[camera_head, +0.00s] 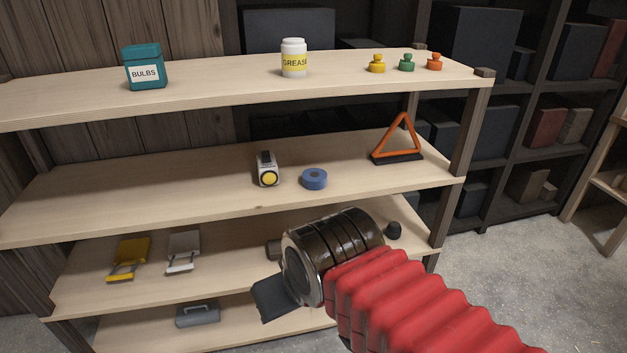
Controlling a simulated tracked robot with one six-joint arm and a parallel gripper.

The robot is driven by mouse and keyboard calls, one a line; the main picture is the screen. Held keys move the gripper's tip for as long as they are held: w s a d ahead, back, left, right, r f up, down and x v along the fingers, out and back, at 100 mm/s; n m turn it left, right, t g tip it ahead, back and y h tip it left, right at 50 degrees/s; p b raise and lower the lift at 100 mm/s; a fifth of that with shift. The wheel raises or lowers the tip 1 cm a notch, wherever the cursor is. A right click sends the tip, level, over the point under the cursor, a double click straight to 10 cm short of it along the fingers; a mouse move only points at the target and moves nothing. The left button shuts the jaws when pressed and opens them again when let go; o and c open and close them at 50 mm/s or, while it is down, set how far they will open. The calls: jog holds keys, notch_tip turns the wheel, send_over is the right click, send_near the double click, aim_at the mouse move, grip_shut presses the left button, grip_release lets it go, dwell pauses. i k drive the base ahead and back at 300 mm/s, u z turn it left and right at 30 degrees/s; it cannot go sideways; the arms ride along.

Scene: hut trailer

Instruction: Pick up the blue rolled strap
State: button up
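The blue rolled strap (314,179) lies flat on the second shelf from the top, right of its middle and near the front edge. It is a round coil with a dark hole in the centre. My gripper (267,274) is in front of the shelves, below and left of the strap, pointing left. Its two dark fingers stand apart with shelf board showing between them, and I see nothing held. The far finger is partly hidden by my dark round wrist. The gripper is not touching the strap.
A white and yellow tape measure (267,169) stands just left of the strap. An orange warning triangle (398,138) stands to its right. The top shelf (215,88) hangs above. The second shelf's left half (110,199) is bare.

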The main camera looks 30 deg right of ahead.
aim_at(312, 178)
jog(key=z, duration=0.05)
jog(key=i, duration=1)
jog(key=u, duration=0.05)
